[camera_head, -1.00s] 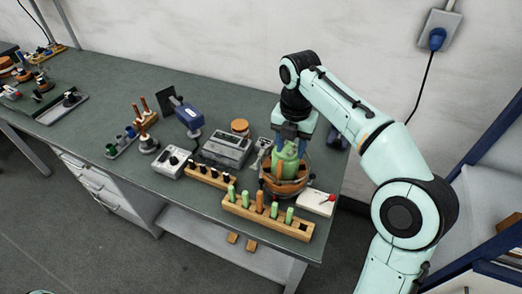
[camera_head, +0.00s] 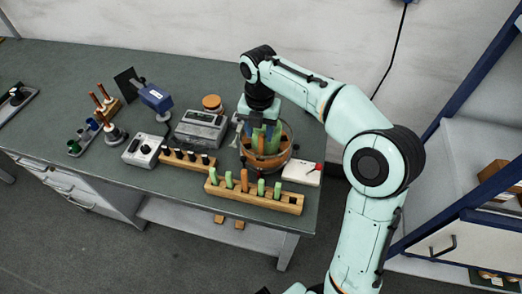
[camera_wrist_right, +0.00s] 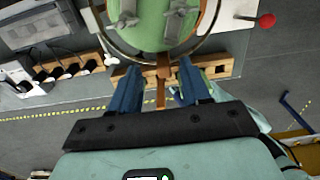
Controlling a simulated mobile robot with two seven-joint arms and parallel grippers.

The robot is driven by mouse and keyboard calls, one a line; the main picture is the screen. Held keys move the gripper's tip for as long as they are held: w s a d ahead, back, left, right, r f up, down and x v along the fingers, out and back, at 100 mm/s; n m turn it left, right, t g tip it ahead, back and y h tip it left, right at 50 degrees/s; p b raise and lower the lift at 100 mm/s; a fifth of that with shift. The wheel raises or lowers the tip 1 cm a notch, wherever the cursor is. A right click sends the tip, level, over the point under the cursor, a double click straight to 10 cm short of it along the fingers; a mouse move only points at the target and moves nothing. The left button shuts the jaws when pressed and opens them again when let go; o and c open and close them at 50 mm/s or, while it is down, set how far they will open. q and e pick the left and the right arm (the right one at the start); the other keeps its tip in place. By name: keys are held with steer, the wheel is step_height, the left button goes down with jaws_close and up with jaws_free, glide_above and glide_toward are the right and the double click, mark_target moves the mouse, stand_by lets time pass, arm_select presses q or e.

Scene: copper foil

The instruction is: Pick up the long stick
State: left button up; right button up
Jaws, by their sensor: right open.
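My right gripper (camera_head: 262,138) is lowered at the round glass bowl (camera_head: 286,158) near the table's right end. Its blue fingers show apart in the right wrist view (camera_wrist_right: 160,88). An upright orange-brown stick (camera_wrist_right: 162,72) shows between the fingers there; I cannot tell whether they touch it. Green pieces and an orange piece are in or behind the bowl, partly hidden by the gripper. In front, a wooden rack (camera_head: 284,202) holds an orange stick (camera_head: 244,181) and several green sticks (camera_head: 261,187). Which stick is the long one is unclear. My left gripper is out of view.
A small rack with black-topped pieces (camera_head: 187,160), a grey device (camera_head: 201,130) and a white box with a dial (camera_head: 142,150) stand to the left. A white block with a red knob (camera_head: 302,173) is right of the bowl. The table's front edge is close to the rack.

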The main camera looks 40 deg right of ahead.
mark_target(261, 135)
steer(key=f, duration=0.4)
steer(key=shift+s+d, duration=0.1)
steer(key=shift+s, duration=0.1)
jaws_close()
steer(key=shift+r, duration=0.2)
